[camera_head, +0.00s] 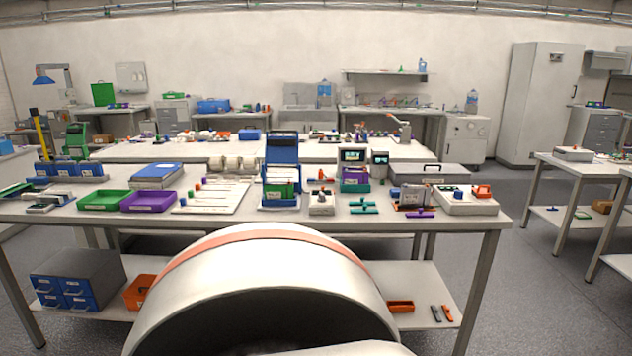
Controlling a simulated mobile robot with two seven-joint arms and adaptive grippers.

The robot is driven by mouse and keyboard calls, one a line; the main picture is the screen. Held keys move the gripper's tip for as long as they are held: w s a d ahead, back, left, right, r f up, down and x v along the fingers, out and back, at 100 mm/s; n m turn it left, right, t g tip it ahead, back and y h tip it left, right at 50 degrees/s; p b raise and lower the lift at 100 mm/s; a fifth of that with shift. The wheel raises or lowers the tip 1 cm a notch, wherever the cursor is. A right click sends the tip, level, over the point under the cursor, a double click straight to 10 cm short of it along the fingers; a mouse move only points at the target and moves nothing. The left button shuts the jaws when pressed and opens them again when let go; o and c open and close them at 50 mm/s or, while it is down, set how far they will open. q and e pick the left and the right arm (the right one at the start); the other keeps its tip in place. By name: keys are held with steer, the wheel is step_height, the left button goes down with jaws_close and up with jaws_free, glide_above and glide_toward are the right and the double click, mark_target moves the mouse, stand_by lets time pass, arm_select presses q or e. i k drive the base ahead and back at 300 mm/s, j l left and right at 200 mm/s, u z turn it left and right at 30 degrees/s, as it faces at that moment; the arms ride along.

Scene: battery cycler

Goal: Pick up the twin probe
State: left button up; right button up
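I cannot make out for certain which item is the twin probe. A teal tool (363,207) and a purple tool (420,212) lie near the front edge of the near table (300,219), right of the middle. A dark slim piece (435,313) and an orange slim piece (447,313) lie side by side on the table's lower shelf at the right. These are small, and their details are unclear. Neither of my grippers is in view.
A green tray (104,200), a purple tray (149,201), a blue-framed device (282,160) and a teal-and-purple instrument (354,172) stand on the near table. An orange bin (401,306) is on the lower shelf. Open floor (530,290) lies at the right.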

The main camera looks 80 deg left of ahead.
mark_target(309, 180)
steer(key=u, duration=2.55)
steer(key=i+z, duration=0.1)
steer(key=i, duration=0.05)
